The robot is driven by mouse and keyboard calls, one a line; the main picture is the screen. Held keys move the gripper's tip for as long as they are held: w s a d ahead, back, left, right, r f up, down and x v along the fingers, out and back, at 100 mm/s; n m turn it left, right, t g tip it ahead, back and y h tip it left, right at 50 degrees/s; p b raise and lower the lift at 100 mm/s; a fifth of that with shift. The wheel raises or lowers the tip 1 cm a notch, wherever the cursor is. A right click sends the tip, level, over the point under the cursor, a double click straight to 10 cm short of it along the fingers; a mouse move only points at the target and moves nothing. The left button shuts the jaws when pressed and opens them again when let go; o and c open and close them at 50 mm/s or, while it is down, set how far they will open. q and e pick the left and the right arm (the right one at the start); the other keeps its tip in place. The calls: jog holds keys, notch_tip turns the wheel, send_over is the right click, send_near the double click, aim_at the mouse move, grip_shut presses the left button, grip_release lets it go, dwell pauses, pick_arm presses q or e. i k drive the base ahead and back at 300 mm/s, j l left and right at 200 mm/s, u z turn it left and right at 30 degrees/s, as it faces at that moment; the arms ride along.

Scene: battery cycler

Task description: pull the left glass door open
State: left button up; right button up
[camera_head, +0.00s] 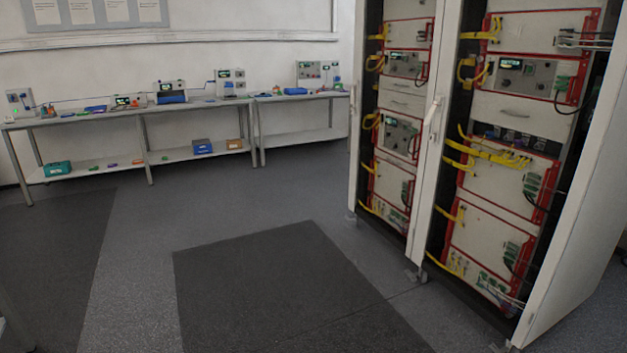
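A tall white cabinet with two bays stands at the right. The left glass door (398,100) covers the left bay and looks shut, flush with its white frame; the glass is clear and hard to make out. A pale upright handle (352,101) shows at this bay's left edge. Another white handle (433,112) stands on the post between the two bays. The right bay (515,150) is nearer to me. Neither of my grippers is in view.
Inside the bays are red-framed units with yellow cables. A long workbench (190,108) with instruments runs along the back wall. A dark floor mat (290,285) lies in front of the cabinet, and the floor there is clear.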

aim_at(362, 16)
jog(key=i, duration=5.1)
